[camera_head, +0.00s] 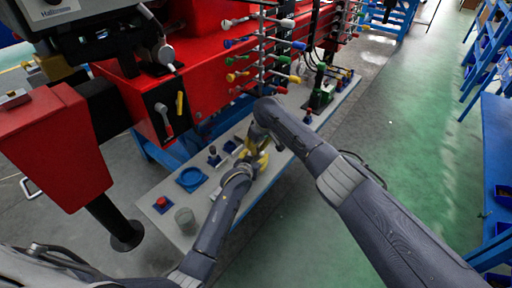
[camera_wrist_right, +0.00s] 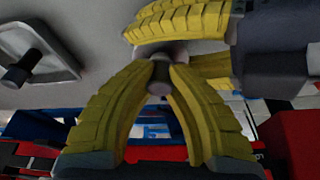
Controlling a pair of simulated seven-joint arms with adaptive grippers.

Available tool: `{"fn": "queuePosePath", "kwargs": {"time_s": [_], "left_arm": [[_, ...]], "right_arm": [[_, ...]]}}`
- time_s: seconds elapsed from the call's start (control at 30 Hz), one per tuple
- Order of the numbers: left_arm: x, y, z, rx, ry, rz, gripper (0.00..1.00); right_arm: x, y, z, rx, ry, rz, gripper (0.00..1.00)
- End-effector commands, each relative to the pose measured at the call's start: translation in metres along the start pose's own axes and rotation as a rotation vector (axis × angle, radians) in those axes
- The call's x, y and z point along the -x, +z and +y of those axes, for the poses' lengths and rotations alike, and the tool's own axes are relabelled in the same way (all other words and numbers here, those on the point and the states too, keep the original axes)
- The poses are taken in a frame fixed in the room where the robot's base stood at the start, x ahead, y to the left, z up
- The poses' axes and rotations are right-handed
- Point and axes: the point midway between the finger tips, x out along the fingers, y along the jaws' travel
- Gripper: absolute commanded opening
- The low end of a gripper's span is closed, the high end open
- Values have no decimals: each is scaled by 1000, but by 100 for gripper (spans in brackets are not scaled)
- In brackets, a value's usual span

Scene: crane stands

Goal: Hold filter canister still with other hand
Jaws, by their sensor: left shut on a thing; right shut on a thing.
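The filter canister (camera_wrist_right: 159,80) appears to be the small grey rounded piece between yellow fingertips in the right wrist view; most of it is hidden. My right gripper (camera_wrist_right: 160,74) is shut on it from below in that view. My left gripper's yellow fingers come in from the right there, one above and one below the same piece, and look closed on it. In the head view my left gripper (camera_head: 257,165) and my right gripper (camera_head: 260,148) meet close together over the pale bench (camera_head: 226,208). The canister cannot be made out there.
On the bench stand a blue ring-shaped holder (camera_head: 190,179), a red-topped blue block (camera_head: 161,204), a grey cup (camera_head: 185,219) and small dark-knobbed parts (camera_head: 213,157).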

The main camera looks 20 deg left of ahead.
Motion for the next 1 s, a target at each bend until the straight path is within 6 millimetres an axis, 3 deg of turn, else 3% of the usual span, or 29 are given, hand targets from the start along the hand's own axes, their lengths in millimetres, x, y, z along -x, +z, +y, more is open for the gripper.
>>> {"fn": "queuePosePath", "kwargs": {"time_s": [0.43, 0.47, 0.63, 1.0], "left_arm": [[0, 0, 0, 0, 0, -1, 10], [0, 0, 0, 0, 0, -1, 10], [0, 0, 0, 0, 0, -1, 10], [0, 0, 0, 0, 0, -1, 10]], "right_arm": [[-8, 3, 0, -1, -1, 0, 0], [-8, 2, 0, -1, 0, 0, 18], [-8, 2, 0, -1, 0, 0, 38], [-8, 3, 0, -1, 0, -1, 39]]}}
